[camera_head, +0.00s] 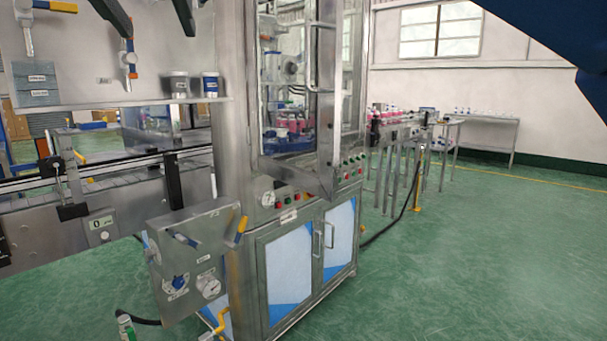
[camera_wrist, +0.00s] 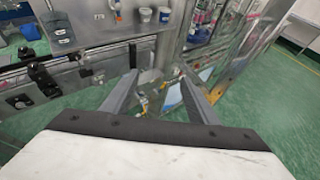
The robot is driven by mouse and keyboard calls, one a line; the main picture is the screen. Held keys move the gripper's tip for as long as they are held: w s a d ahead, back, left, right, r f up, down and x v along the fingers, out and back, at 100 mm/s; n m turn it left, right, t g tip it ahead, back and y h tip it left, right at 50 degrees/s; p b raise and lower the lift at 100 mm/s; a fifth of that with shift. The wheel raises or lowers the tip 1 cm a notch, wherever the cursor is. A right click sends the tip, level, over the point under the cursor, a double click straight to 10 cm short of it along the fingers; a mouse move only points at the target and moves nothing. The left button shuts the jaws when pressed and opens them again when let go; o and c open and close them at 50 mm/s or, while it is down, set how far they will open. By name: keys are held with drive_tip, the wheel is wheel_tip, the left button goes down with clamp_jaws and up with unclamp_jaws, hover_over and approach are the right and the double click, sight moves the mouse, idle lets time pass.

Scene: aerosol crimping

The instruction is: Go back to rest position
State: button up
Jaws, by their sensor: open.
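My gripper (camera_wrist: 158,92) shows in the wrist view with its two grey fingers spread apart. Nothing is between the fingers; the floor and the front of the machine show behind them. The gripper is not visible in the head view, where only a dark blue part fills the top right corner. The steel crimping machine (camera_head: 232,130) stands in the middle of the head view, with a glazed upper cabinet and two closed lower doors (camera_head: 290,270). It also shows in the wrist view beyond the fingers.
A control box (camera_head: 195,262) with a yellow-handled valve (camera_head: 241,230) juts out at the machine's front left. A conveyor (camera_head: 100,180) runs left, and another carrying pink cans (camera_head: 392,115) stands behind right. Green floor (camera_head: 480,260) is clear at right.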

drive_tip(key=w+d+f+m+g+h, duration=0.2)
drive_tip(key=w+d+f+m, duration=0.4)
drive_tip(key=d+f, duration=0.4)
drive_tip(key=w+d+f+m+g+h, duration=0.15)
drive_tip(key=w+d+f+m, duration=0.35)
drive_tip(key=d+f, duration=0.5)
drive_tip(key=s+d+f+m+g, duration=0.2)
drive_tip(key=d+f+m+g, duration=0.1)
drive_tip(key=d+f+m, duration=1)
drive_tip(key=s+d+f+m, duration=0.4)
drive_tip(key=f, duration=0.3)
drive_tip(key=s+d+f+m+g, duration=0.1)
drive_tip(key=s+d+f+m, duration=0.4)
drive_tip(key=f, duration=0.3)
drive_tip(key=s+d+f+m+g+y, duration=0.1)
drive_tip(key=s+d+f+m, duration=0.3)
drive_tip(key=f, duration=0.4)
drive_tip(key=shift+s+d+m, duration=0.15)
drive_tip(key=shift+d+m, duration=0.35)
drive_tip(key=shift+d, duration=0.2)
